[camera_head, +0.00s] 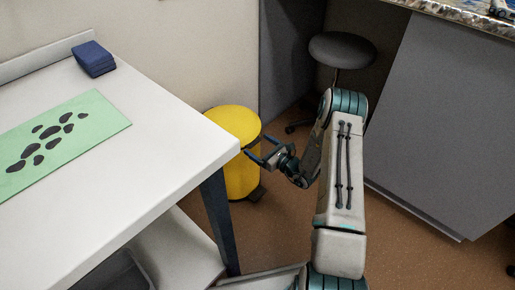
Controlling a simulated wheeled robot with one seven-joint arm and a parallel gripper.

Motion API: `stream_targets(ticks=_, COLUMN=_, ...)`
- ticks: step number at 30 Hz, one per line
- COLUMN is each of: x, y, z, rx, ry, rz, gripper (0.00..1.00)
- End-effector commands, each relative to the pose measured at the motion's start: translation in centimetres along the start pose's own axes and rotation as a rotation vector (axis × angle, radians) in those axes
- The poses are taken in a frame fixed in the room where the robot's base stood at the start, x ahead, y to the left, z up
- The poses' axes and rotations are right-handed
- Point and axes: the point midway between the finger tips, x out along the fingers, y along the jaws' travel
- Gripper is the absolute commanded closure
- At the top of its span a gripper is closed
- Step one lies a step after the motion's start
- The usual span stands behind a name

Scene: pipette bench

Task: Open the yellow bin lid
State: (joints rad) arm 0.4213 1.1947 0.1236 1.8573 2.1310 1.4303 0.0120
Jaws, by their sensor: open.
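A yellow bin (240,177) stands on the floor behind the right corner of the white table. Its yellow lid (232,121) looks shut, lying flat on top. A dark pedal (257,193) sticks out at its base. My gripper (246,148) is open and empty, with its two fingers pointing left at the bin's right side, near the lid's rim. I cannot tell whether the fingertips touch the bin. The table corner hides the bin's lower left part.
The white table (170,150) fills the left, with a green mat (110,119) and a dark blue block (93,58) on it. A grey stool (342,50) stands behind my arm. Grey cabinets (440,120) stand on the right. Brown floor (270,235) is free between.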

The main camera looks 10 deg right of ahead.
Motion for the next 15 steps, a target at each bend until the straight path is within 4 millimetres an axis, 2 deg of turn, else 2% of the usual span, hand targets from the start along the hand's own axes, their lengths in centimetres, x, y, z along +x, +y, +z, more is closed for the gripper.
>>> stream_targets(ticks=5, x=1.15, y=0.02, z=-0.01, rx=-0.001, ry=0.000, rz=0.000, gripper=0.09)
stream_targets(ticks=13, x=1.28, y=0.02, z=0.06, rx=0.000, ry=0.000, rz=0.000, gripper=0.09)
stream_targets(ticks=14, x=1.27, y=0.02, z=0.06, rx=0.000, ry=0.000, rz=0.000, gripper=0.15)
stream_targets(ticks=15, x=1.27, y=0.03, z=0.06, rx=0.000, ry=0.000, rz=0.000, gripper=0.26)
